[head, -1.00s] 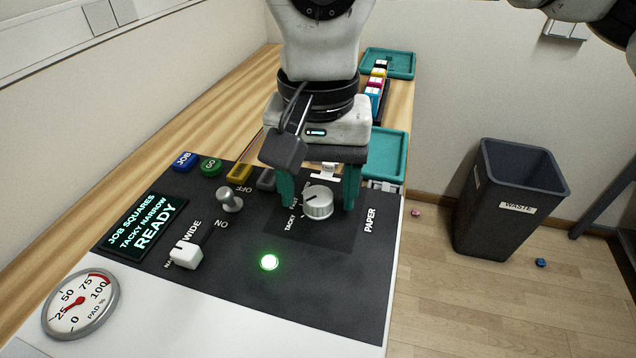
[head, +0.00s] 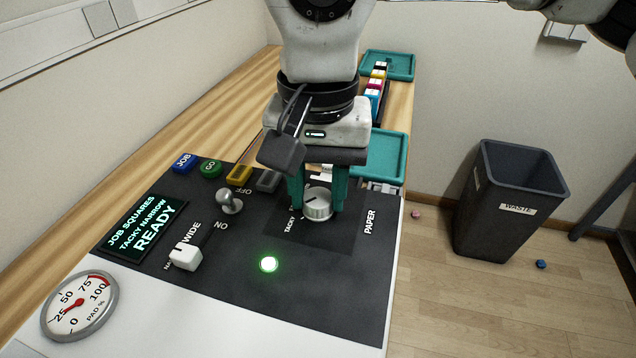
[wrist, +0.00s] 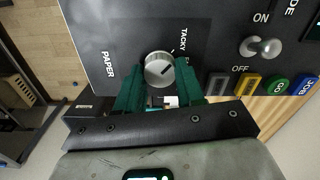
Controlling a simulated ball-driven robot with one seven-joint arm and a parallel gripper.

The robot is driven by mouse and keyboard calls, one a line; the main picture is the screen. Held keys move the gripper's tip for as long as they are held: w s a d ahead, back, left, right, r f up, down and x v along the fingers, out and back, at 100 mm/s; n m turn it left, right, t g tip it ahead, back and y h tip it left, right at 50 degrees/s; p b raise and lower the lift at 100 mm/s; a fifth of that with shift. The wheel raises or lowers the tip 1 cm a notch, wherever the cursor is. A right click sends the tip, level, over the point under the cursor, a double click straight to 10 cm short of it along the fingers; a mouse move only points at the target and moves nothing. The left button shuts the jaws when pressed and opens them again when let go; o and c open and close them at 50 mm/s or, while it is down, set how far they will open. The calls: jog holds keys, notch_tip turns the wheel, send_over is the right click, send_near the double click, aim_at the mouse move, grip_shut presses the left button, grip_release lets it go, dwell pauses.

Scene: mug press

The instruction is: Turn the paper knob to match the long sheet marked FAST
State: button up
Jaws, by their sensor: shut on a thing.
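The paper knob (head: 318,207) is a round silver dial on the dark control panel, beside the word PAPER and a scale with TACKY legible. In the wrist view the knob (wrist: 159,69) shows a dark pointer line, and the TACKY label is near it. The other label is mostly hidden by my finger. My gripper (head: 320,195) is over the knob with its teal fingers on either side, shut on it. The fingers (wrist: 160,80) also flank it in the wrist view. The long sheet marked FAST is not discernible.
The panel also holds a silver toggle (head: 229,200), a white slider (head: 185,257), a lit green lamp (head: 269,264) and several buttons, including GO (head: 211,168). The screen (head: 146,228) reads JOB SQUARES, TACKY NARROW, READY. A waste bin (head: 508,210) stands on the floor at right.

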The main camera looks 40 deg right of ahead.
aim_at(318, 197)
jog(key=shift+m, duration=0.4)
jog(key=m+b, duration=0.2)
jog(key=m, duration=0.1)
jog(key=shift+f+m, duration=0.1)
jog(key=shift+m, duration=0.3)
jog(key=m+b, duration=0.1)
jog(key=m, duration=0.4)
jog(key=shift+b, duration=0.3)
jog(key=o, duration=1)
jog(key=shift+o, duration=0.2)
jog(key=shift+r, duration=0.2)
notch_tip(318, 197, up, 11)
jog(key=p, duration=0.2)
jog(key=shift+f, duration=0.2)
